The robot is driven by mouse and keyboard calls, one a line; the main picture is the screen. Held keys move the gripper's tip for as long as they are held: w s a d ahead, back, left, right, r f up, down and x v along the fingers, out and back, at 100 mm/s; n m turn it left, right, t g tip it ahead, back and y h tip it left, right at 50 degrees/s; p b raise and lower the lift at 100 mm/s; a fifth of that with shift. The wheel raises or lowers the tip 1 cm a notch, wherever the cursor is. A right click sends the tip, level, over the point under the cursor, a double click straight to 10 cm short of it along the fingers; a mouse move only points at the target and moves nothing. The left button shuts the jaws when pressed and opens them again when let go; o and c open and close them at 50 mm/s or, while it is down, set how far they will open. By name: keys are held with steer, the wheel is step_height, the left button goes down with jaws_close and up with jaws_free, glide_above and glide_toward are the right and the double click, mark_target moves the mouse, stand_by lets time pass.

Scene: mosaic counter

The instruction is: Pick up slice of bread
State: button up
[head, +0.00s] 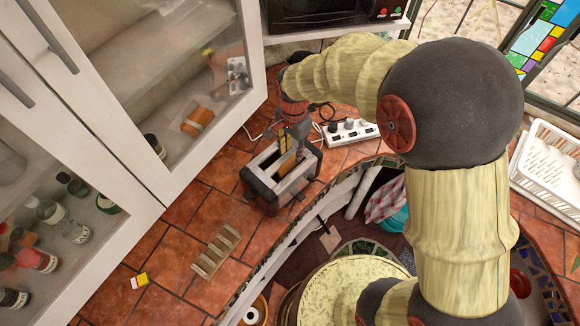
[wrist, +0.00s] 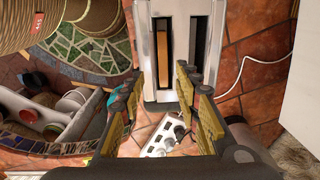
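A toaster with metal top and dark ends (head: 259,190) stands on the tiled counter in the head view. In the wrist view its pale metal top (wrist: 180,42) shows two long slots. An orange-brown slice of bread (wrist: 163,72) sits inside the left slot; the right slot looks dark and empty. My gripper (head: 289,148) is over the toaster, pointing down. In the wrist view its yellow-padded fingers (wrist: 158,88) are apart, with the slot's near end between them and nothing held.
A white power strip (head: 350,131) with plugs and cables lies behind the toaster. A slatted rack (head: 216,251) and a small yellow item (head: 139,281) lie on the counter nearer the front. Glass-fronted cabinets (head: 130,165) stand at left. A white dish rack (head: 549,165) is at right.

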mark_target(289, 160)
steer(key=shift+w+a+f+p, duration=0.1)
steer(key=shift+a+f+p, duration=0.15)
steer(key=shift+f, duration=1.35)
steer(key=shift+a+f+p, duration=0.15)
steer(key=shift+f+p, duration=0.05)
steer(key=shift+f, duration=1.35)
steer(key=shift+c, duration=1.1)
steer(key=c, duration=0.6)
